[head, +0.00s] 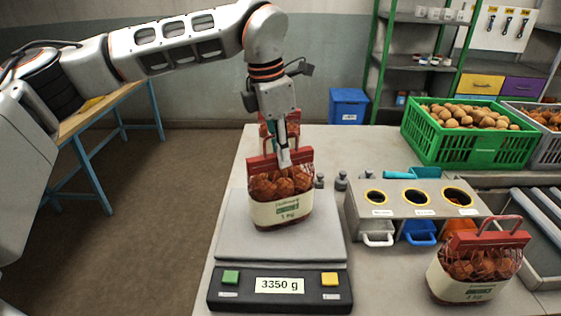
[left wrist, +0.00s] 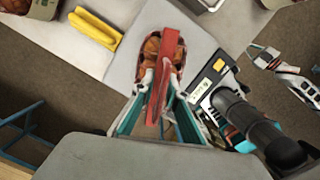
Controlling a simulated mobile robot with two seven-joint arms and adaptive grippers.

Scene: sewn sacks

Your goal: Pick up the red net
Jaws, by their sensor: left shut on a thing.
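A red net (head: 282,185) of brown-orange produce with a cream "1 kg" band stands upright on the scale's pale plate (head: 233,225). My left gripper (head: 284,158) comes down from above and is shut on the net's red top strip. In the left wrist view the red strip (left wrist: 160,72) runs between my two fingers, with the produce beside it. A second red net (head: 478,266) with the same band stands at the front right, apart from my gripper.
The scale display (head: 279,284) reads 3350 g. A grey stand with yellow-ringed holes (head: 415,196) is to the right, with coloured handled cups under it. A green crate (head: 463,148) full of produce is at the back right. Small weights (head: 341,181) stand just behind the scale.

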